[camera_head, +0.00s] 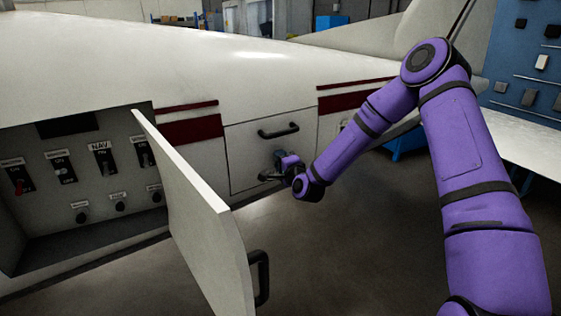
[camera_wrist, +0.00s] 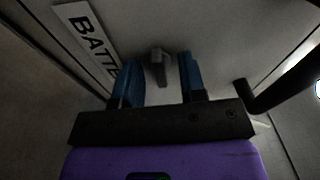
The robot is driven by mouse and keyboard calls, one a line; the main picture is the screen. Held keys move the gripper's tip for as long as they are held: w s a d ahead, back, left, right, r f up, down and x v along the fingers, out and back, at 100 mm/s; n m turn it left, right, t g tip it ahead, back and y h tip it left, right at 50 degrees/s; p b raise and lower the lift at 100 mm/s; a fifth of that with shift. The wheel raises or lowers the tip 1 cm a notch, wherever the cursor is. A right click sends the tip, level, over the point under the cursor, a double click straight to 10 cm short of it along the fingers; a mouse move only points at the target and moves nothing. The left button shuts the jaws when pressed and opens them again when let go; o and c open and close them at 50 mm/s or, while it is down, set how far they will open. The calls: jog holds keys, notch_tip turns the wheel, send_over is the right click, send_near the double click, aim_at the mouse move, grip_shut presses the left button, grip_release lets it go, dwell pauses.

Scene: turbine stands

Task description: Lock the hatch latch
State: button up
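The hatch (camera_head: 243,160) is a shut white panel in the fuselage side, with a dark bar handle (camera_head: 278,131) near its top. The handle also shows at the right of the wrist view (camera_wrist: 265,97). The latch (camera_wrist: 158,66) is a small grey knob on the panel, between and slightly beyond my fingers. My gripper (camera_wrist: 159,78) has two blue fingers, spread apart with a visible gap on both sides of the latch. In the head view my gripper (camera_head: 277,168) is at the panel below the handle and hides most of the latch.
An open white door (camera_head: 190,205) with a black handle sticks out at the left, beside a bay of switches (camera_head: 85,170). A label reading "BATTE" (camera_wrist: 88,38) is left of my fingers. A white table (camera_head: 525,140) stands at the right.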

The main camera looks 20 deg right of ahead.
jog(key=shift+o, duration=0.8)
jog(key=s, duration=0.5)
jog(key=shift+d, duration=0.4)
